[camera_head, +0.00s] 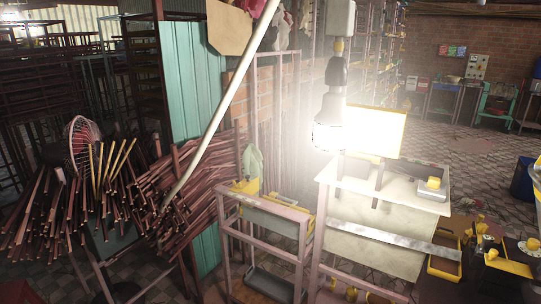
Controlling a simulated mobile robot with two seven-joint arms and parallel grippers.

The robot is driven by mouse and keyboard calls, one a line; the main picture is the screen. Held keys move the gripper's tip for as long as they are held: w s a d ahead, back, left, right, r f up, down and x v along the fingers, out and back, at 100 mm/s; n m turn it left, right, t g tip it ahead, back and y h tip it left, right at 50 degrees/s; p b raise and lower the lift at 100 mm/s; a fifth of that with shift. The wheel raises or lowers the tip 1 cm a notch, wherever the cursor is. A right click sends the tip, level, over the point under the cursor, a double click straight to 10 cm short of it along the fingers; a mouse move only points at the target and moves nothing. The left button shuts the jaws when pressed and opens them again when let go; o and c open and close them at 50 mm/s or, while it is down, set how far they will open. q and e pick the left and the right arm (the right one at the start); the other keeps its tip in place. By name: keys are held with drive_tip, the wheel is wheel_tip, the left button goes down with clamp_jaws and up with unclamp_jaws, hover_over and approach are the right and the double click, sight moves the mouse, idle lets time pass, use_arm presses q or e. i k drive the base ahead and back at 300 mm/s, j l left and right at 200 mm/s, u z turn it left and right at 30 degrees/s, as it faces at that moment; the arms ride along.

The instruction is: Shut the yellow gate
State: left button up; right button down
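I cannot pick out a yellow gate with certainty. The closest match is a flat yellow-edged panel (385,132), upright above the pale machine right of centre. Its face is washed out by glare, so I cannot tell whether it is a gate or whether it is open or shut. Neither of my grippers can be made out in the head view.
A glowing lamp (329,125) hangs beside the panel. The pale machine's top (395,189) holds a small yellow-knobbed part. A pinkish metal frame (262,225) stands left of it. Bundles of brown sticks (85,205) fill the left. The brick-paved floor (470,165) is open at back right.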

sight(491, 259)
drive_tip(key=z, duration=1.5)
